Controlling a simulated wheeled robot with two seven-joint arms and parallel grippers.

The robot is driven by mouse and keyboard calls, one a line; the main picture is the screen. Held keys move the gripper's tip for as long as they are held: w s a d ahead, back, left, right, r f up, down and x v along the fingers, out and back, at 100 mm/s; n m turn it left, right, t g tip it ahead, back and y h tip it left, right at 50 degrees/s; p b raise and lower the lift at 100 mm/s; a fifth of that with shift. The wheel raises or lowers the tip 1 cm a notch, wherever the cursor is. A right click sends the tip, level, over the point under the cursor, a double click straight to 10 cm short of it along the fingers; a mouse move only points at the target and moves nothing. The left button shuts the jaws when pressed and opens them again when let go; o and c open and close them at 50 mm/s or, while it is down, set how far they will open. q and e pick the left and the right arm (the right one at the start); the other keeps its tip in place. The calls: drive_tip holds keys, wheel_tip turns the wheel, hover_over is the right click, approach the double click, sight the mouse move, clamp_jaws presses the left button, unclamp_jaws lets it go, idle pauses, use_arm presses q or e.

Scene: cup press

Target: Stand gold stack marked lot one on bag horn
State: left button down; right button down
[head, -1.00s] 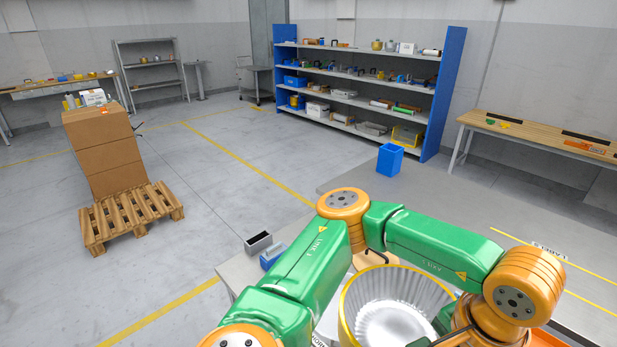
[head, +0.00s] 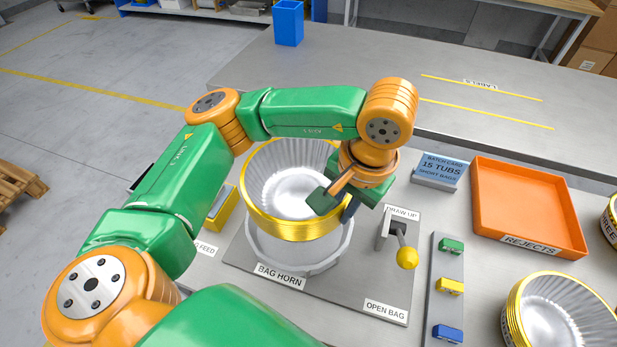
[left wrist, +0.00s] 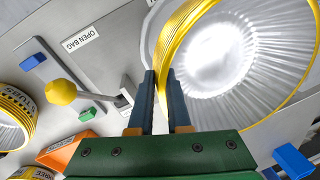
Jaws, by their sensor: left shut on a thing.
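A gold-rimmed stack of silver fluted tubs (head: 285,229) is at the bag horn in the head view, roughly upright. Its lot marking is not readable. My left gripper (head: 335,203) is shut on its right rim. In the left wrist view the fingers (left wrist: 160,78) pinch the gold wall of the stack (left wrist: 180,28). The pale round bag horn (head: 310,264), labelled BAG HORN, shows directly below the stack. I cannot tell whether the stack touches it. My right gripper is not in view.
Right of the horn are a yellow-knobbed lever (head: 406,257) and a strip with coloured blocks (head: 449,287). Other gold stacks stand at the lower right (head: 516,322) and right edge (head: 609,222). An orange REJECTS tray (head: 528,247) and batch card (head: 440,172) lie behind.

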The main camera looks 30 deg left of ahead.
use_arm(q)
drive_tip(key=f, duration=0.4)
drive_tip(key=f+p, duration=0.1)
drive_tip(key=f, duration=0.2)
drive_tip(key=shift+a, duration=0.25)
drive_tip(key=shift+f, duration=0.45)
drive_tip(key=shift+f, duration=0.2)
drive_tip(key=c, duration=0.9)
unclamp_jaws()
drive_tip(key=shift+r, duration=0.1)
drive_tip(key=shift+o, duration=0.2)
drive_tip(key=shift+r, duration=0.1)
